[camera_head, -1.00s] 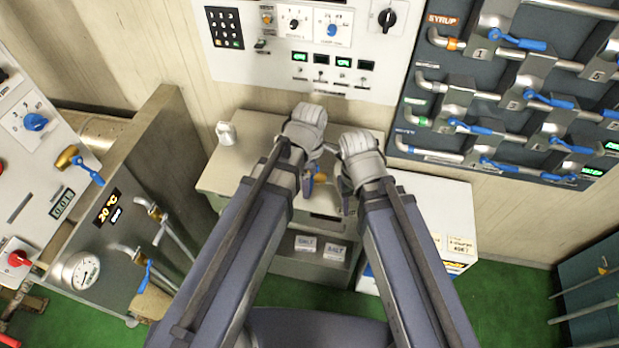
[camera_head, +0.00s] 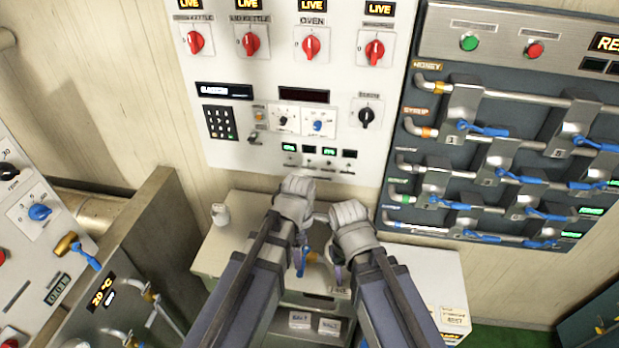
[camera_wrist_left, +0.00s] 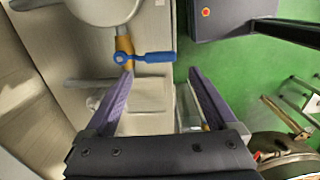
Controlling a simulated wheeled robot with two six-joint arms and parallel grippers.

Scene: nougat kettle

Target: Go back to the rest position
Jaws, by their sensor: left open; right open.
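My left gripper (camera_head: 301,262) is in the middle of the head view, in front of a pale cabinet (camera_head: 232,245). In the left wrist view its two purple fingers (camera_wrist_left: 161,75) are wide apart, with nothing held between them. My right gripper (camera_head: 338,272) is close beside it on the right, over the same cabinet, pointing down. Its fingers are small and partly hidden by the wrist, and no held object shows. Both arms reach forward from the bottom of the head view.
A blue-handled valve (camera_wrist_left: 145,57) lies just beyond the left fingertips in the wrist view. A control panel (camera_head: 230,150) with red knobs stands behind the cabinet. A dark valve board (camera_head: 420,140) is at right. A steel unit (camera_head: 165,230) is at left.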

